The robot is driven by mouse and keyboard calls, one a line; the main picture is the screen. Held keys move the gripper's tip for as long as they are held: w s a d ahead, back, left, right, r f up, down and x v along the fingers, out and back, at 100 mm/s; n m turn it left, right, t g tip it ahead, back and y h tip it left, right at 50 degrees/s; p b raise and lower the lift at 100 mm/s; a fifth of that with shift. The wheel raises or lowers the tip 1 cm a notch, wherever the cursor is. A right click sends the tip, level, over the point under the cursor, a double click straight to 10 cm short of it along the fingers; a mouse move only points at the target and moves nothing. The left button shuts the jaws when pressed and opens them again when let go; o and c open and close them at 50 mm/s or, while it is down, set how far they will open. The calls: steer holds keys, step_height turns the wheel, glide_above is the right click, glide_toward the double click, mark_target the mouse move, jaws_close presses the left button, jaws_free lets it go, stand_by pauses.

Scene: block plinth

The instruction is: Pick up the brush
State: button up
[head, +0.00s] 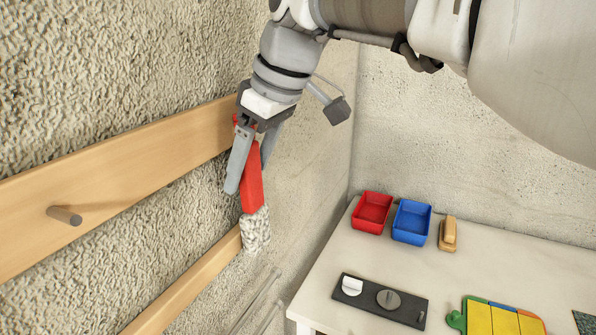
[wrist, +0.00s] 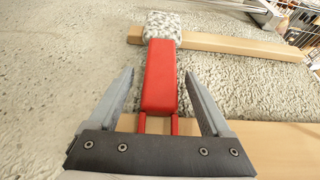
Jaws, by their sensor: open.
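The brush has a red handle (head: 251,178) and a speckled grey-white head (head: 255,230). It hangs head down in front of the textured wall by the wooden rail. In the wrist view its red handle (wrist: 159,78) lies between the two fingers, with the speckled head (wrist: 162,26) at the far end. My gripper (head: 250,183) is open around the handle, with a gap on each side in the wrist view (wrist: 158,90). Two thin red bars (wrist: 157,125) join the handle's near end. The brush's hanging point is hidden behind my gripper.
The upper wooden rail (head: 120,175) carries a bare peg (head: 64,215); a lower rail (head: 185,290) runs beneath. A white table (head: 330,262) at the right holds a red tray (head: 372,212), a blue tray (head: 411,222), a wooden block (head: 447,235) and a dark panel (head: 380,300).

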jaws_close()
stand_by(0.4)
steer(key=shift+r, duration=0.15)
steer(key=shift+r, duration=0.3)
steer(key=s+d, duration=0.3)
steer(key=d, duration=0.5)
steer(key=s+d+b, duration=0.1)
steer(key=s+d, duration=0.3)
steer(key=d, duration=0.4)
steer(key=shift+d+r, duration=0.3)
steer(key=shift+d, duration=0.05)
